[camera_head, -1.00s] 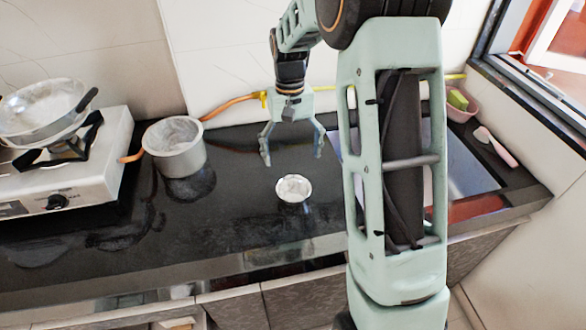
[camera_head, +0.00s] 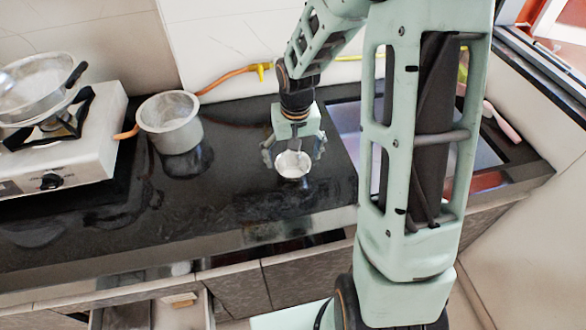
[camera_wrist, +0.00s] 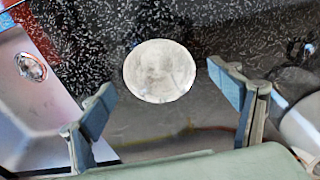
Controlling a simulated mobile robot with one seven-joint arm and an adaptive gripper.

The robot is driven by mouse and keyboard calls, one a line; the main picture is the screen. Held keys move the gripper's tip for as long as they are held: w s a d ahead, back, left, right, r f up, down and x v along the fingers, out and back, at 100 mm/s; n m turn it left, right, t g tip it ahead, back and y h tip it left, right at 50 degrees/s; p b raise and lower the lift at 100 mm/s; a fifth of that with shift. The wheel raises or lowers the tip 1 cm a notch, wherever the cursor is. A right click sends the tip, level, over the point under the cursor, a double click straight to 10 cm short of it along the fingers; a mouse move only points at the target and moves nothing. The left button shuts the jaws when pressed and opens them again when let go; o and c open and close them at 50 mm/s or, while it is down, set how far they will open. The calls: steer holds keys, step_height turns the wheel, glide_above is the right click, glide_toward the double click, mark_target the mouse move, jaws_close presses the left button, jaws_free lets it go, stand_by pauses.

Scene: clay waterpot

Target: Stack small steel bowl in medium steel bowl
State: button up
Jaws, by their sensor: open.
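The small steel bowl (camera_head: 293,165) stands upright on the black counter. In the wrist view the bowl (camera_wrist: 159,71) looks round and pale, seen from above. My gripper (camera_head: 294,154) is open over the bowl, with one finger on each side. In the wrist view the open fingers (camera_wrist: 162,85) show nothing held; whether they touch the bowl I cannot tell. A larger steel vessel (camera_head: 170,122) stands on the counter to the left, its mouth open upward. It may be the medium steel bowl; its edge also shows in the wrist view (camera_wrist: 302,124).
A white stove (camera_head: 62,160) with a steel pan (camera_head: 35,95) stands at the far left. An orange hose (camera_head: 228,80) runs along the back wall. A sink (camera_head: 346,122) lies to the right, partly behind my arm. The counter's front left is clear.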

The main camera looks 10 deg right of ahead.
steer(key=shift+w+d+f, duration=0.1)
steer(key=shift+w+f, duration=0.05)
steer(key=shift+f, duration=0.7)
steer(key=shift+w+a+f, duration=0.1)
steer(key=shift+w+f, duration=0.1)
steer(key=shift+f, duration=0.7)
steer(key=shift+w+d+f, duration=0.1)
steer(key=shift+w+f, duration=0.05)
steer(key=shift+f, duration=0.7)
steer(key=c, duration=2)
steer(key=shift+r, duration=0.45)
step_height(320, 180, up, 2)
steer(key=shift+w+r, duration=0.1)
steer(key=shift+r, duration=0.05)
steer(key=s+r, duration=0.2)
steer(key=r, duration=0.1)
steer(key=s+r, duration=0.2)
steer(key=s, duration=0.1)
steer(key=shift+r+p, duration=0.3)
steer(key=shift+r, duration=0.1)
steer(key=s+r, duration=0.4)
steer(key=s, duration=0.5)
step_height(320, 180, up, 3)
steer(key=p, duration=0.8)
glide_above(293, 171)
steer(key=s, duration=0.3)
steer(key=shift+s+r, duration=0.1)
steer(key=shift+r, duration=0.05)
